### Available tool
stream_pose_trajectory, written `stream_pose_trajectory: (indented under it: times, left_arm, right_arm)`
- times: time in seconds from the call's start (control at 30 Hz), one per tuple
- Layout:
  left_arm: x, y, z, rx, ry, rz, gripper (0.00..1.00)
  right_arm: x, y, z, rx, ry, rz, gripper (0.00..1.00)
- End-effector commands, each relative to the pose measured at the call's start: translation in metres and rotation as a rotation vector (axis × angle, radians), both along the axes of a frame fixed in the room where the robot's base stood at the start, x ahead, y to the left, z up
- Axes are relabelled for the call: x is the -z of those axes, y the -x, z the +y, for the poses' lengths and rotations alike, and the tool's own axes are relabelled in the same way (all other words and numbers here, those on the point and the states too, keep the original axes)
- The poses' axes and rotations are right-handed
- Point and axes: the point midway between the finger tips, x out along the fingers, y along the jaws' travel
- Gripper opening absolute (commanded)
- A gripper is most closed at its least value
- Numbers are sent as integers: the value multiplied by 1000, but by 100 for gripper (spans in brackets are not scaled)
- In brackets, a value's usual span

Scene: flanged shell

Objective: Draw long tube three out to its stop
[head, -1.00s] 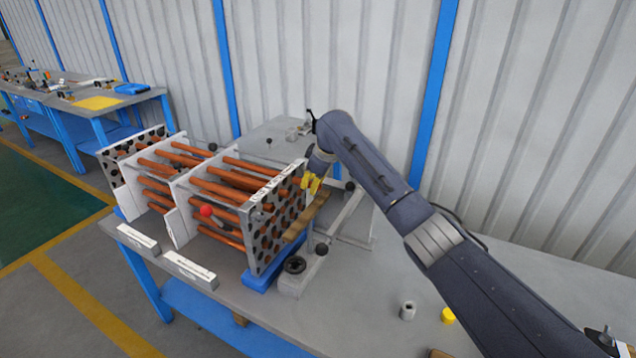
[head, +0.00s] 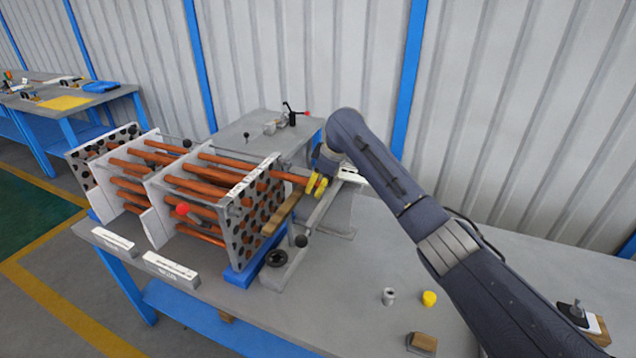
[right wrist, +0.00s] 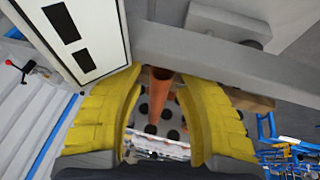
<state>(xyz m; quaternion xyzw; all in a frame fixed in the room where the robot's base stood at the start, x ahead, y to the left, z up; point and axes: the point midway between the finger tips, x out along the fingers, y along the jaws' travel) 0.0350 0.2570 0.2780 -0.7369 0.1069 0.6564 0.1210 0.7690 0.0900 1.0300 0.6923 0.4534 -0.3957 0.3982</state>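The flanged shell's tube bundle stands on the grey bench, with copper tubes running through white plates and a holed end plate (head: 246,222). One long copper tube (head: 288,176) sticks out of the upper part of the end plate, to the right. My right gripper (head: 316,185), with yellow fingers, is at its outer end. The tube's number cannot be read. My left gripper is not in view.
A grey rail (head: 322,212) and a wooden strip (head: 282,213) lie right of the end plate.

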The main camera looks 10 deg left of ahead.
Motion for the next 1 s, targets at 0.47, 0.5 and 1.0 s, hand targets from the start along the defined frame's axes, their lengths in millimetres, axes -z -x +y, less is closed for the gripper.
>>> stream_pose_trajectory:
  times: [0.47, 0.5, 1.0]
  left_arm:
    - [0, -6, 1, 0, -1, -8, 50]
    - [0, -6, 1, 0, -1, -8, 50]
    - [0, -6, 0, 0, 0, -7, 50]
  right_arm:
    - [-14, 3, -1, -3, -5, -6, 44]
    - [-19, 4, -3, -2, -6, -6, 44]
    - [-92, 27, -29, -3, -3, -6, 44]
